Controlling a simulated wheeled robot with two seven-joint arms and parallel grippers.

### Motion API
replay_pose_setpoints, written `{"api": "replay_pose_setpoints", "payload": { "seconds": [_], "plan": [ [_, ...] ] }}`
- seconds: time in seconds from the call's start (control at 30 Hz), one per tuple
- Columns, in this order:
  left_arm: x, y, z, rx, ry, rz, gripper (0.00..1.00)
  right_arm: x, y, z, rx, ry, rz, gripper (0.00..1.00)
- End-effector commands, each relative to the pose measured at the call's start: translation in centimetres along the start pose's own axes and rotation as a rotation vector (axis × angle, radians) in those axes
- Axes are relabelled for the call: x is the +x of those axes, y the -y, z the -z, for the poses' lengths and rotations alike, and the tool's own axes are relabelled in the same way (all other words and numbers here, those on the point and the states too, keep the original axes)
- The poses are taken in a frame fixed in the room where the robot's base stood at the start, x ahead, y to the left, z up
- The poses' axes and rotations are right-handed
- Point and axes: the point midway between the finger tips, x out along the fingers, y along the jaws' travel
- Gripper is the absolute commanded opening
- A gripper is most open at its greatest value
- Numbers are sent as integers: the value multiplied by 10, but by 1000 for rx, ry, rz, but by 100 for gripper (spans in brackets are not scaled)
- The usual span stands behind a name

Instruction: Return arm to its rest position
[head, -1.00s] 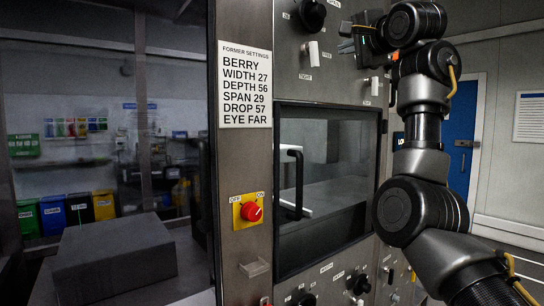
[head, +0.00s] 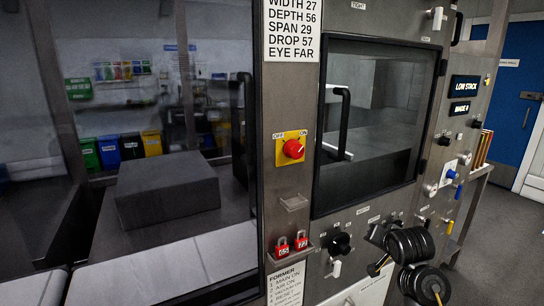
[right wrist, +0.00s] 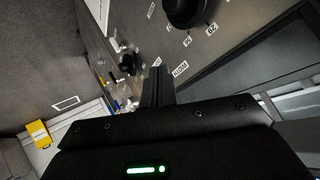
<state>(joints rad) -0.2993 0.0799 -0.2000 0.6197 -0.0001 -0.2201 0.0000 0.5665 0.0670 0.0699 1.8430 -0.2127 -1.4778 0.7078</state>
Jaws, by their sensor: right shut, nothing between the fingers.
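My right arm (head: 412,246) shows at the lower right of the head view, folded low in front of the machine's control panel. My right gripper (right wrist: 157,86) shows in the right wrist view, its fingers together with nothing between them. It points toward the grey panel with knobs; whether it touches the panel cannot be told, but no contact is visible. My left arm and gripper are in neither view.
The machine has a dark window door with a black handle (head: 343,125), a red rotary switch (head: 293,149) and two red padlocks (head: 291,243). A grey block (head: 167,189) sits behind glass at left. Open floor and a blue door (head: 520,95) lie at right.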

Motion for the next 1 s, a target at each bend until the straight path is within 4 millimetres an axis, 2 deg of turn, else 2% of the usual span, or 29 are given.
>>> {"api": "replay_pose_setpoints", "payload": {
  "seconds": [0.03,0.13,0.2,0.3,0.4,0.5,0.6,0.8,0.97,1.0],
  "plan": [
    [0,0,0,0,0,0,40,2,-21,-41,-53,43,-28,0],
    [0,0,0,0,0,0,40,-6,-57,-114,-168,124,-65,0],
    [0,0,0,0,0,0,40,-19,-81,-164,-251,188,-83,0],
    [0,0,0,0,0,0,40,-47,-114,-233,-365,284,-97,0],
    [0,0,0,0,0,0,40,-79,-138,-284,-455,367,-97,0],
    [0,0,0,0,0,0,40,-106,-154,-319,-521,431,-89,0],
    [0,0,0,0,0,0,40,-130,-166,-345,-569,484,-79,0],
    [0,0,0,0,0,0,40,-175,-184,-384,-646,574,-56,0],
    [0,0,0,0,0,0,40,-209,-194,-408,-696,640,-33,0],
    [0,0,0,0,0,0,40,-206,-197,-414,-703,648,-31,0]
  ]
}}
